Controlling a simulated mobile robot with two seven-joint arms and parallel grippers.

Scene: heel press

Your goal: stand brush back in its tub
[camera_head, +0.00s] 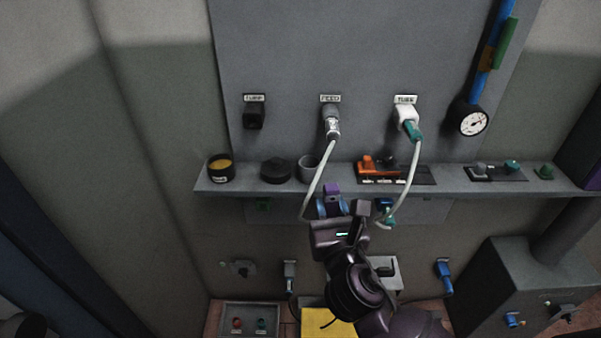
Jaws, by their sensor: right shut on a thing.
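My right gripper (332,207) is raised just in front of the shelf, at its middle. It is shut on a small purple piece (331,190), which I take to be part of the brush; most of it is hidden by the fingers. A black tub (221,175) with yellow contents stands upright on the shelf's left end, well left of the gripper. No brush shows in it. A small grey cup (308,169) stands on the shelf just left of the gripper. My left gripper is not in view.
The grey shelf (450,177) also bears a dark round lid-like piece (275,170) between tub and cup, and an orange device (378,166). Pale hoses (317,185) hang from wall fittings close to the gripper. A gauge (473,122) hangs at right.

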